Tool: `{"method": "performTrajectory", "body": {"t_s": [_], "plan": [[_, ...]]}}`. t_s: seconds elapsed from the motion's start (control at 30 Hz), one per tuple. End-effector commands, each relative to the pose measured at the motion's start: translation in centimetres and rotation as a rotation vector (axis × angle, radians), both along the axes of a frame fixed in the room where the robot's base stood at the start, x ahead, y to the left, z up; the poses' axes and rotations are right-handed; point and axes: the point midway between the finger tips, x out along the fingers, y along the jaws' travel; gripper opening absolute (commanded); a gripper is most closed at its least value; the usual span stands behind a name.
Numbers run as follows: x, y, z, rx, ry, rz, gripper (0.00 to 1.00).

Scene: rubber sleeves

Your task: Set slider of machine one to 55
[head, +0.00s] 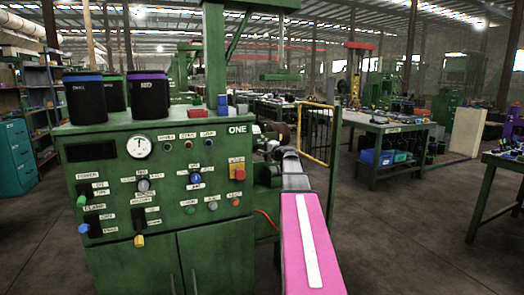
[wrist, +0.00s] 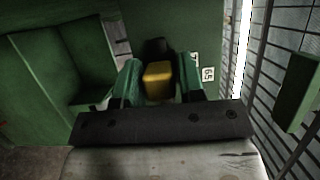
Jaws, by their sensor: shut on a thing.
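Machine one (head: 160,200) is a green cabinet at the left of the head view, marked ONE at its upper right. The slider's yellow knob (wrist: 158,85) shows in the wrist view, with a dark piece behind it, against a green surface. My gripper (wrist: 160,66) has its two green fingers on either side of the knob and is shut on it. A white label reading 65 (wrist: 208,74) is just right of the right finger. A second label (wrist: 195,58) is partly hidden by that finger. The exact setting cannot be read.
The front panel holds a round gauge (head: 139,147), several knobs and other switches. Dark canisters (head: 148,96) stand on top. A yellow rail (head: 318,140) is right of the machine. A workbench (head: 385,124) stands farther right. The floor between is open.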

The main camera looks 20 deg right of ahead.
Motion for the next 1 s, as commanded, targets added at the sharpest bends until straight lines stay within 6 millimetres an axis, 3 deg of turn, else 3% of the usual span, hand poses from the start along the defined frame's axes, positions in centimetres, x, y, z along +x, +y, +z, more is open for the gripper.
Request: {"method": "performTrajectory", "body": {"t_s": [0.3,0.6,0.63,0.67,1.0], "plan": [[0.2,-4.2,0.0,0.0,0.001,-0.003,0.0],[0.1,-4.6,0.0,0.0,0.001,-0.005,0.0],[0.1,-4.6,0.0,0.0,0.001,-0.006,0.42],[0.1,-4.6,0.0,0.0,0.001,-0.007,0.52],[-0.1,-4.5,0.0,0.0,0.0,-0.002,0.53]]}}
